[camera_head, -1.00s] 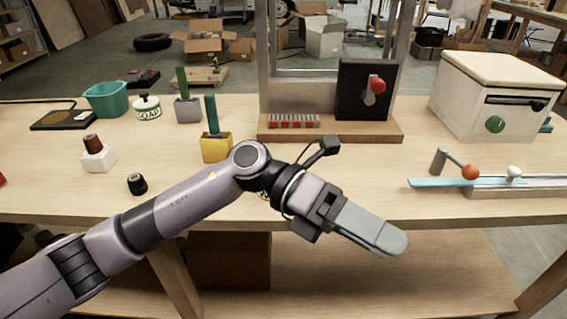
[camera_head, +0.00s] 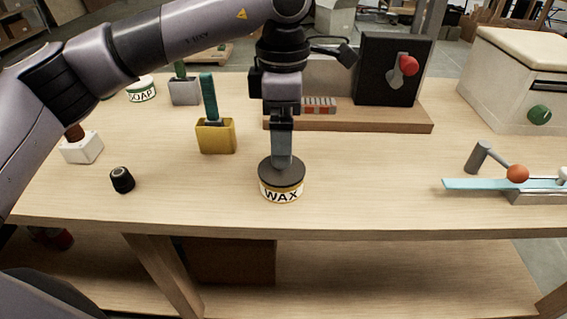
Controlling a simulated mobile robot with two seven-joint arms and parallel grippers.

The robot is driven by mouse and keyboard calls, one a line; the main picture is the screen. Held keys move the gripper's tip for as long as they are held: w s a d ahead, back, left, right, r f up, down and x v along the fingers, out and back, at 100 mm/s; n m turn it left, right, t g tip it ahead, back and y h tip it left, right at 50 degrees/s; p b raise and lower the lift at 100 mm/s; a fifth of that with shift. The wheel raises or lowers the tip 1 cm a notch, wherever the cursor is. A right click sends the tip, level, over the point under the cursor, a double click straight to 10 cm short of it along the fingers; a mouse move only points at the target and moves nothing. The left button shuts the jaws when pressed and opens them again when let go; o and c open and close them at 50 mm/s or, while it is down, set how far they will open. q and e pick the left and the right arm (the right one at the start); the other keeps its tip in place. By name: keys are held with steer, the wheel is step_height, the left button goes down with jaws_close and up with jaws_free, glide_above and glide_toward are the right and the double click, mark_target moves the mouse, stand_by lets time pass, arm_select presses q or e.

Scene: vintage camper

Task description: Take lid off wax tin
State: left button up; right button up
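The wax tin (camera_head: 283,192) stands upright on the wooden bench near its front edge, with a pale band reading WAX. Its dark round lid (camera_head: 267,173) sits on top of it. My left gripper (camera_head: 281,163) points straight down over the lid, its fingertips at the middle of the lid's top. The fingers are seen side-on and hide any knob on the lid, so I cannot tell whether they are apart or closed on it. My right gripper is out of view.
A small black knob-like object (camera_head: 122,180) and a yellow holder (camera_head: 216,136) with a green handle stand left of the tin. A wooden base (camera_head: 370,122) with a black panel is behind. A blue bar (camera_head: 490,184) lies at right. The bench between is clear.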

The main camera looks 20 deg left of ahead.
arm_select(q)
step_height(320, 180, down, 6)
steer(key=shift+a+r, duration=0.1)
steer(key=shift+r, duration=0.15)
steer(key=c, duration=0.8)
steer(key=shift+r, duration=0.2)
